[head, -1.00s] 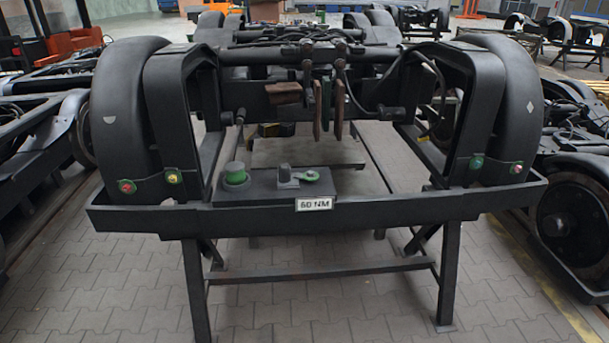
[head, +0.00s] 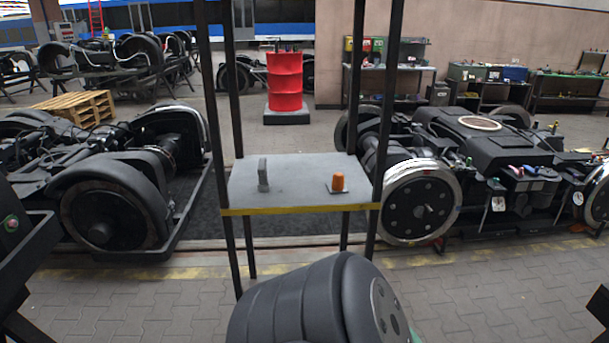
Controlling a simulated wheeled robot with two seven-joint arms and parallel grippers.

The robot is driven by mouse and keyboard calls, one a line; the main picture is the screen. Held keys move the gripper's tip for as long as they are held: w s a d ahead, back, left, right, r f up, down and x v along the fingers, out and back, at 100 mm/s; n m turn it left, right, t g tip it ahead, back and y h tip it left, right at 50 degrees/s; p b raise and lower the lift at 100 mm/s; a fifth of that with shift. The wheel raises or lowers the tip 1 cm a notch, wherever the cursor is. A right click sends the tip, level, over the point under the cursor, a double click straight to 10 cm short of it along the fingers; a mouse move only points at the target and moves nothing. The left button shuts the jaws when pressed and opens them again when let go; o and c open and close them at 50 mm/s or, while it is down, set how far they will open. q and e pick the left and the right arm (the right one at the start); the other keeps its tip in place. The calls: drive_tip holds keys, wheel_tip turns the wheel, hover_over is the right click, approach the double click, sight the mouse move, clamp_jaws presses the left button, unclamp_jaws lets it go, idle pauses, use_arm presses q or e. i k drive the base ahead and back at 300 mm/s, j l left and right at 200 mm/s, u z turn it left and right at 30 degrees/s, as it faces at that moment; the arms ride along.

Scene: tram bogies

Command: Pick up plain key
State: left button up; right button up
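I cannot clearly make out a plain key. A grey platform (head: 295,194) with a yellow front edge hangs between dark posts in the middle of the head view. On it stand a small grey upright piece (head: 263,174) at the left and an orange piece on a dark base (head: 338,183) at the right. I cannot tell whether either is a key. Neither of my grippers is in view.
A large dark rounded body (head: 290,302) fills the bottom middle. Wheeled bogies stand at the left (head: 120,185) and right (head: 480,160). A red drum (head: 285,82) and wooden pallets (head: 75,107) stand behind. Paved floor (head: 150,300) shows in front.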

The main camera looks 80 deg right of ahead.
sight(264, 184)
drive_tip(key=z, duration=2)
